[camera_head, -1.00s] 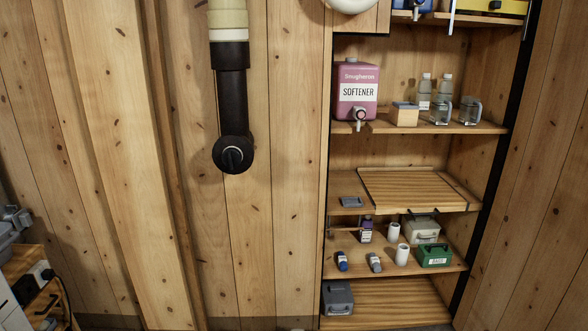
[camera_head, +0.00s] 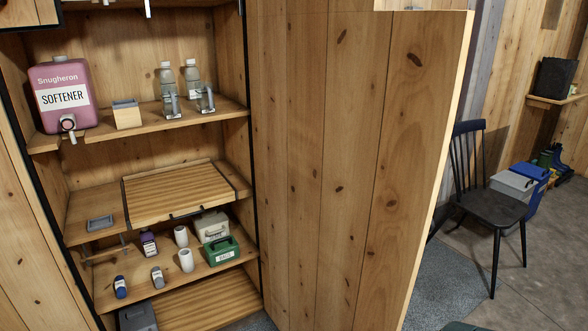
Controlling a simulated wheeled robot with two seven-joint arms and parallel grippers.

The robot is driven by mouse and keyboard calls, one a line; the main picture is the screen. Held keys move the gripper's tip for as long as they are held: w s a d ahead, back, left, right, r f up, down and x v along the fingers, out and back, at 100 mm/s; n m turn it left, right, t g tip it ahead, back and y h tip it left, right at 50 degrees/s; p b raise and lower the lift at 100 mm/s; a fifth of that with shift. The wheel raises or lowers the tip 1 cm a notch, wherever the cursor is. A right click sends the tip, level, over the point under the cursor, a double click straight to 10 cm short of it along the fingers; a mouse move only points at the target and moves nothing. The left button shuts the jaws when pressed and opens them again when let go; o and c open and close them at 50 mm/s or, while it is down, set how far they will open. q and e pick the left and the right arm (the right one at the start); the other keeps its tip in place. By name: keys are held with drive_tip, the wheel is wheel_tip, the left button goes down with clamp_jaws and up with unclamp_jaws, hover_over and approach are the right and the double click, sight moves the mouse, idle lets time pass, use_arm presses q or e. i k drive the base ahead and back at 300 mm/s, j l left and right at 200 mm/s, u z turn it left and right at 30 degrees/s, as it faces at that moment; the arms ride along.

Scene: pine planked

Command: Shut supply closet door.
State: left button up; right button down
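The supply closet (camera_head: 251,150) stands open at the left, with its shelves in plain sight. Its pine planked door (camera_head: 345,160) is swung wide open to the right of the shelves, with its free edge (camera_head: 440,170) toward the room. Neither of my grippers shows in the head view, so nothing of mine is seen touching the door.
A pink softener jug (camera_head: 64,92), glass bottles (camera_head: 193,84) and a green box (camera_head: 222,251) stand on the closet shelves. A dark chair (camera_head: 497,205) stands right of the door, near a blue bin (camera_head: 535,185). Grey floor (camera_head: 560,270) is clear at the lower right.

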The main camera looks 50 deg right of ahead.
sight(354, 104)
drive_tip(key=k+l, duration=0.1)
drive_tip(key=l, duration=0.6)
drive_tip(key=k+l, duration=0.1)
drive_tip(key=l, duration=0.6)
drive_tip(key=k+l, duration=0.1)
drive_tip(key=l, duration=0.6)
drive_tip(key=k+l, duration=0.1)
drive_tip(key=l, duration=0.6)
drive_tip(key=k+l, duration=0.1)
drive_tip(key=l, duration=0.6)
drive_tip(key=k+l+u, duration=0.1)
drive_tip(key=l, duration=0.3)
drive_tip(key=k+l, duration=0.3)
drive_tip(key=l+u, duration=0.05)
drive_tip(key=l, duration=0.05)
